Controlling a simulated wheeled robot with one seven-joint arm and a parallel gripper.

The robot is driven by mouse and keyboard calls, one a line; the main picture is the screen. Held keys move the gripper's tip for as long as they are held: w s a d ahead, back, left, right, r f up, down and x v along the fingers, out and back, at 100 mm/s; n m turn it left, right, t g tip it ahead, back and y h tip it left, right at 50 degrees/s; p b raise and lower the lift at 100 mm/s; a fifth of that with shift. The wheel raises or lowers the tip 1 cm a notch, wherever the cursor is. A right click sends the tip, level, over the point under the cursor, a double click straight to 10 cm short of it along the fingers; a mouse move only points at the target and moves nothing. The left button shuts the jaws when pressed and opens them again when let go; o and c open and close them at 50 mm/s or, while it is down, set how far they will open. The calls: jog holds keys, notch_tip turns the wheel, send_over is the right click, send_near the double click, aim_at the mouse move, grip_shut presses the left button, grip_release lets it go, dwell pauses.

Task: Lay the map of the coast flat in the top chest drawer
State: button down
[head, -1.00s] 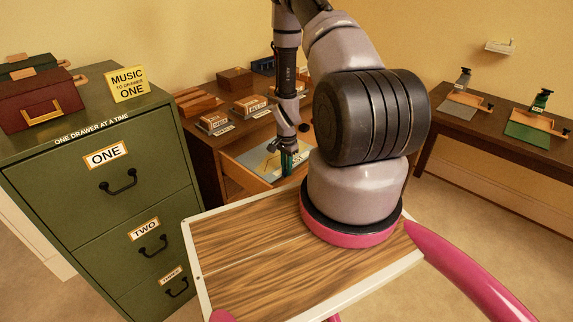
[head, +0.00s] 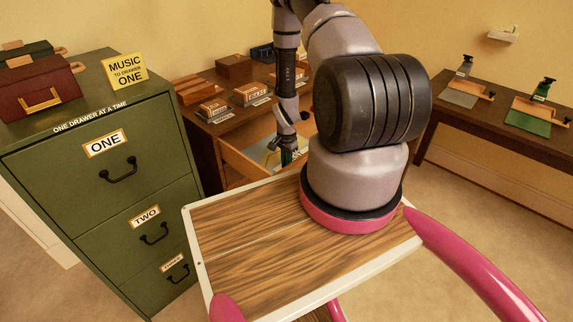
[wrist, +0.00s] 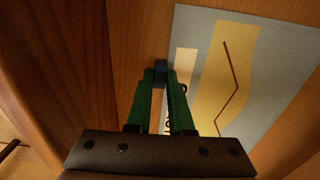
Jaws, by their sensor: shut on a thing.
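The map of the coast (wrist: 236,75) is a grey-blue sheet with a yellow band, a dark bent line and a pale label strip. In the head view the map (head: 266,148) shows inside the open top drawer (head: 243,167) of the brown chest, partly hidden by my arm. My gripper (wrist: 160,76), with green fingers, is shut on a small blue piece at the map's left edge. It also shows at the drawer in the head view (head: 288,157). Wood lies beside and beneath the map. I cannot tell whether the map touches the drawer floor.
The chest top (head: 215,118) carries several labelled wooden blocks. A green cabinet (head: 90,185) with shut drawers stands at left, with cases and a yellow sign (head: 124,71) on top. A side table (head: 480,120) at right holds stamp-like tools. My wooden deck is close in front of the drawer.

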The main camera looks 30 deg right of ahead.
jog(key=c, duration=0.7)
grip_release()
jog(key=shift+c, duration=0.2)
notch_tip(320, 180, up, 11)
jog(key=a+r+n+t, duration=0.2)
jog(key=a+r, duration=0.1)
jog(key=r, duration=1.4)
jog(key=a+r+n+t, duration=0.2)
jog(key=a+r, duration=0.1)
jog(key=r, duration=1.3)
jog(key=s+a+r+n+t+y, duration=0.1)
jog(key=s+a+r+n, duration=0.2)
jog(key=s+r, duration=0.6)
jog(key=s+a+r+n+t+y, duration=0.1)
jog(key=s+a+r, duration=0.3)
jog(key=s+r, duration=0.6)
jog(key=shift+s+a+r+n+t, duration=0.2)
jog(key=shift+s+n+t, duration=0.15)
jog(key=shift+n+t, duration=0.4)
